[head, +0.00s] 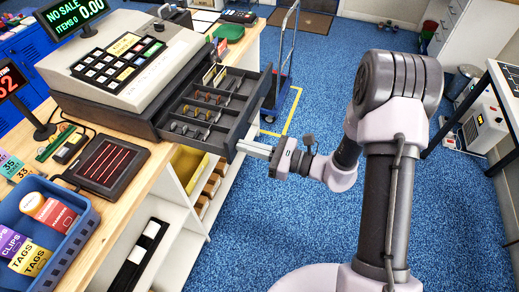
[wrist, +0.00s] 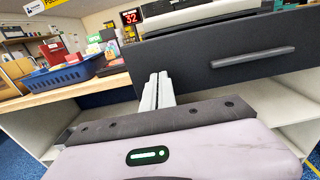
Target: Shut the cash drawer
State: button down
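The cash drawer (head: 228,140) is pulled out from under the cash register (head: 135,60), with its coin and note compartments showing. Its dark front with a bar handle (wrist: 252,57) fills the upper right of the wrist view. My gripper (head: 243,148) is in front of the drawer front, near its closer end, pointing at it. In the wrist view my gripper's fingers (wrist: 158,92) are together with nothing between them, left of the handle. Their tips are at or very close to the drawer front; I cannot tell if they touch.
The wooden counter (head: 125,185) holds a blue basket (head: 75,235) with tag packs, a dark pad (head: 108,163) and a red number display (head: 15,85). Open shelves lie below. A cart (head: 283,95) stands beyond the drawer. Blue carpet (head: 240,235) is clear in front of the counter.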

aim_at(181, 134)
jog(key=p+x, duration=0.1)
jog(key=x, duration=2)
jog(key=shift+s+a, duration=0.1)
jog(key=shift+w+a, duration=0.25)
jog(key=shift+a, duration=0.35)
jog(key=shift+r, duration=0.2)
jog(key=shift+w, duration=0.1)
